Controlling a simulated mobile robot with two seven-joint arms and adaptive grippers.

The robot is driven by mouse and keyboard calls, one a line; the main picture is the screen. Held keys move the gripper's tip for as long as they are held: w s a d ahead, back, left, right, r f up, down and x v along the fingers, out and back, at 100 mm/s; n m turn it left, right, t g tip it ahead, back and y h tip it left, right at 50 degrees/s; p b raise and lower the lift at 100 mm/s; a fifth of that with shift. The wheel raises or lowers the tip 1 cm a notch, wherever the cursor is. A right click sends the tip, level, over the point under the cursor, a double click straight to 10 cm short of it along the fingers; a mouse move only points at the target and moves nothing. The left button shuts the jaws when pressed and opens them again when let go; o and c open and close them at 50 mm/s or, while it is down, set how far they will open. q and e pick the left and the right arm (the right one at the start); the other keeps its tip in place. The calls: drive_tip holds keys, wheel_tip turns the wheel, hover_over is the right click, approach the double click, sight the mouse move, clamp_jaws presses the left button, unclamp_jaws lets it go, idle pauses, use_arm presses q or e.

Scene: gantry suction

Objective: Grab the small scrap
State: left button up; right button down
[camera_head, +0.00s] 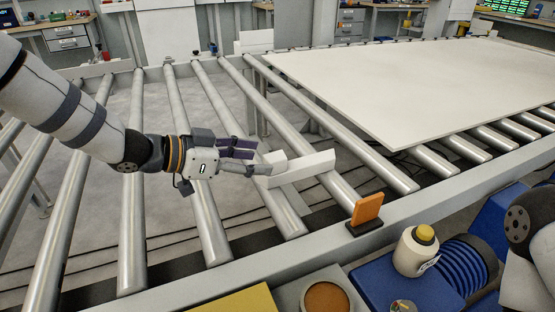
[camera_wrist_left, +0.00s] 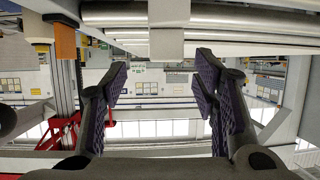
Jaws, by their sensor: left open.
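The small scrap (camera_head: 306,168) is a pale, L-shaped strip lying across the rollers in the middle of the head view. My left gripper (camera_head: 257,158) is just left of it, pointing right, with its fingertips close to the scrap's short leg. In the left wrist view, my left gripper (camera_wrist_left: 162,80) has its dark, padded fingers spread apart with nothing between them. A pale piece that looks like the scrap (camera_wrist_left: 168,30) shows at the top, beyond the fingertips. Whether a finger touches the scrap I cannot tell. My right gripper is out of view.
A large white panel (camera_head: 430,85) lies on the rollers at the right. An orange block (camera_head: 367,208) stands on the near rail. A bottle with a yellow cap (camera_head: 416,252), a blue coil (camera_head: 461,265) and a brown-topped container (camera_head: 326,298) sit in front. Gaps lie between the rollers.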

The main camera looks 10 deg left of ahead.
sight(273, 157)
use_arm(q)
drive_tip(key=x, duration=0.6)
drive_tip(key=shift+w+a+b, duration=0.2)
drive_tip(key=shift+w+b, duration=0.1)
drive_tip(key=shift+b, duration=0.05)
drive_tip(key=shift+r, duration=0.15)
drive_tip(key=c, duration=1.2)
